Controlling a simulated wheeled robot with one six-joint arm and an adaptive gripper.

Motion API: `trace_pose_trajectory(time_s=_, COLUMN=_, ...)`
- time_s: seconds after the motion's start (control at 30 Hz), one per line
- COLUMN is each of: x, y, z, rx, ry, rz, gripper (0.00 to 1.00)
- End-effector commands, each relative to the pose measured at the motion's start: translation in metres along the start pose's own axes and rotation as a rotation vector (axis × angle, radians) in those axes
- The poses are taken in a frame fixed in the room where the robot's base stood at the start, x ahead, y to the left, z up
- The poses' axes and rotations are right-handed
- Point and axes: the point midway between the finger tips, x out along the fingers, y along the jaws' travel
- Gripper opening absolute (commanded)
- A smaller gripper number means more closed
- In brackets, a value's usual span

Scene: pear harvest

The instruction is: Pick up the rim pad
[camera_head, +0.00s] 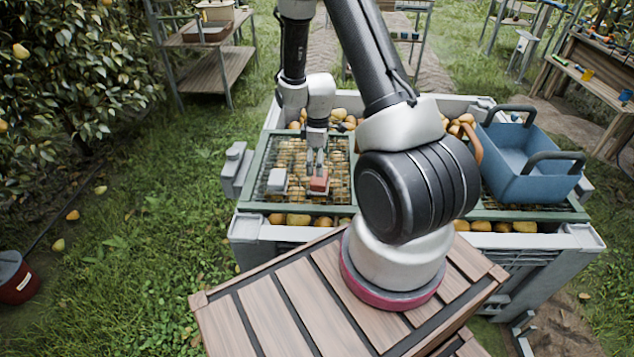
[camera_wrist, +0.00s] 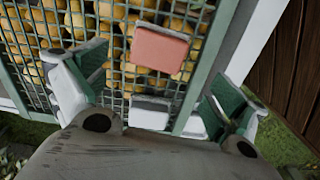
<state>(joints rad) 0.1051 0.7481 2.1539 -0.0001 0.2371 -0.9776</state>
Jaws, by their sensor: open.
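A small red block with a pale edge (camera_head: 319,184) lies on the wire mesh over the crate, and it also shows in the wrist view (camera_wrist: 159,48). A white-grey block (camera_head: 277,182) lies to its left on the mesh. In the wrist view a white block (camera_wrist: 149,112) shows nearer the gripper's palm. I cannot tell by sight which piece is the rim pad. My gripper (camera_head: 316,163) points down just above the red block. In the wrist view its two green-padded fingers (camera_wrist: 158,88) stand wide apart, with nothing held. Whether they touch anything cannot be told.
The big grey crate (camera_head: 248,229) holds many pears under the green-framed mesh. A blue basket (camera_head: 522,183) stands on its right side. A grey bracket (camera_head: 235,165) sits at the left rim. A wooden shelf (camera_head: 219,75) stands behind on grass.

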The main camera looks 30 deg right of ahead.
Motion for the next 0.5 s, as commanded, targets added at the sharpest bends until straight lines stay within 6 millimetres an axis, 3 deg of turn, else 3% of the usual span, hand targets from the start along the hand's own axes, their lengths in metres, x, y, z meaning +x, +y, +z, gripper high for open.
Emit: trace_pose_trajectory(time_s=0.5, x=0.069, y=0.003, z=0.005, rx=-0.005, ry=-0.003, rz=-0.004, gripper=0.96)
